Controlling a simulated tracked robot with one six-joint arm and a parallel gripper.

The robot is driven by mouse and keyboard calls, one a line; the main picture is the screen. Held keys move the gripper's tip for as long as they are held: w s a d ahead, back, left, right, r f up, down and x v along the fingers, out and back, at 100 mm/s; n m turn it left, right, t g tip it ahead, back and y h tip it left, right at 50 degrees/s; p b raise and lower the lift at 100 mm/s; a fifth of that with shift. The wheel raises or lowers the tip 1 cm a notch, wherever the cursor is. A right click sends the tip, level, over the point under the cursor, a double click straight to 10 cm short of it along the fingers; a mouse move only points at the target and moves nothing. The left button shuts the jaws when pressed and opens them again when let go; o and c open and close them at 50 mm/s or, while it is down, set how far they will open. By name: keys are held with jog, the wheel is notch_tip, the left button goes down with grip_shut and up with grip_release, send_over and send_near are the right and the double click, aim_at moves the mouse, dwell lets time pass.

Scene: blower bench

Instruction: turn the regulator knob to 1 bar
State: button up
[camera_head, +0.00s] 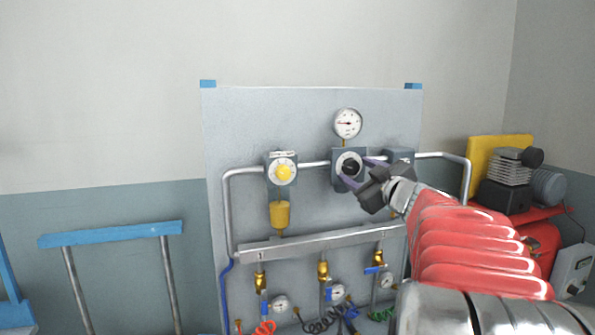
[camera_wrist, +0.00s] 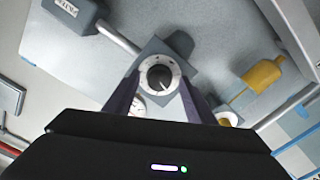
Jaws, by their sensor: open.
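The regulator knob (camera_head: 352,168) is black, in a white dial ring on a grey box in the middle of the panel. It shows face-on in the wrist view (camera_wrist: 159,77), with a light pointer mark. My gripper (camera_head: 355,171) is open at the knob. In the wrist view its two purple fingers (camera_wrist: 160,79) lie on either side of the dial, with gaps to the knob. I cannot tell how deep the tips reach. The round white gauge (camera_head: 347,123) sits above the regulator; its scale is too small to read. The dial's numbers are unreadable.
A yellow knob on a white dial (camera_head: 283,172) sits left of the regulator, with a yellow bowl (camera_head: 280,215) below. A grey box (camera_head: 399,156) stands close to the right. Pipes (camera_head: 245,172), a metal rail (camera_head: 310,242) and valves run across the panel. A red compressor (camera_head: 540,245) stands right.

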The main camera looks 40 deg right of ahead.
jog(key=shift+w+d, duration=0.1)
jog(key=shift+w, duration=0.25)
jog(key=shift+c, duration=0.3)
jog(key=c, duration=1)
jog(key=shift+n, duration=0.7)
